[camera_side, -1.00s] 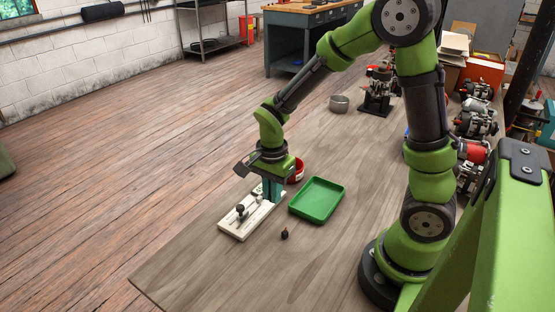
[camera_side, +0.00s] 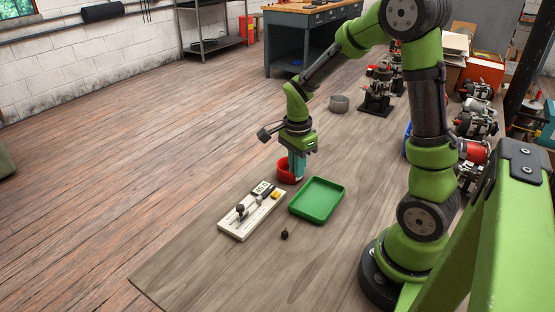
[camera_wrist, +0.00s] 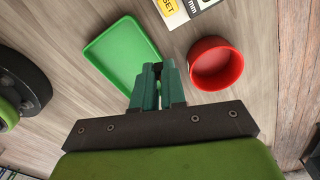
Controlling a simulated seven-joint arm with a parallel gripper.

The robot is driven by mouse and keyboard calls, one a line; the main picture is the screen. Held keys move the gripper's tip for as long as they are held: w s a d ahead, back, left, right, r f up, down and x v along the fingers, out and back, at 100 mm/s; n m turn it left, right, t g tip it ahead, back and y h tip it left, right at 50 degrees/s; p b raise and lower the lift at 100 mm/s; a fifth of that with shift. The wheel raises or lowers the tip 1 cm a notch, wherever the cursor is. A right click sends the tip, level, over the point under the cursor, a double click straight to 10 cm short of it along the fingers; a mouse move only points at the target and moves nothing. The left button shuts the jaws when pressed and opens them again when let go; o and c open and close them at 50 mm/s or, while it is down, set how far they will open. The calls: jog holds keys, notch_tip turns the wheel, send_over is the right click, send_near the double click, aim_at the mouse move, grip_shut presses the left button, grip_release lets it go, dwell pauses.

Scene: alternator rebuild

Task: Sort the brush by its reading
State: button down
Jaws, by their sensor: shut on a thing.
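My gripper (camera_side: 297,176) is beside the red bowl (camera_side: 283,172) in the side view, fingers pointing down. In the wrist view, my gripper (camera_wrist: 158,68) is shut on the brush, which is mostly hidden between the fingers. The red bowl (camera_wrist: 230,68) is to the right of the fingers and the green tray (camera_wrist: 105,50) to the left. The white measuring gauge (camera_side: 239,228) lies on the table left of the green tray (camera_side: 318,200). The tray looks empty.
A small dark round piece (camera_side: 284,235) lies on the table in front of the tray. A grey metal bowl (camera_side: 339,104) and alternator parts (camera_side: 376,98) stand farther back. The front of the table is clear.

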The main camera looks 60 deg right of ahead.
jog(key=w+d+r+m, duration=0.2)
jog(key=w+d+r, duration=0.1)
jog(key=w+d, duration=0.3)
jog(key=shift+a+f, duration=0.15)
jog(key=shift+f, duration=1.15)
jog(key=shift+a+f, duration=0.15)
jog(key=shift+f, duration=1.1)
jog(key=shift+f, duration=0.15)
jog(key=shift+f, duration=0.6)
jog(key=shift+f, duration=0.3)
jog(key=shift+f, duration=0.45)
jog(key=shift+f, duration=0.3)
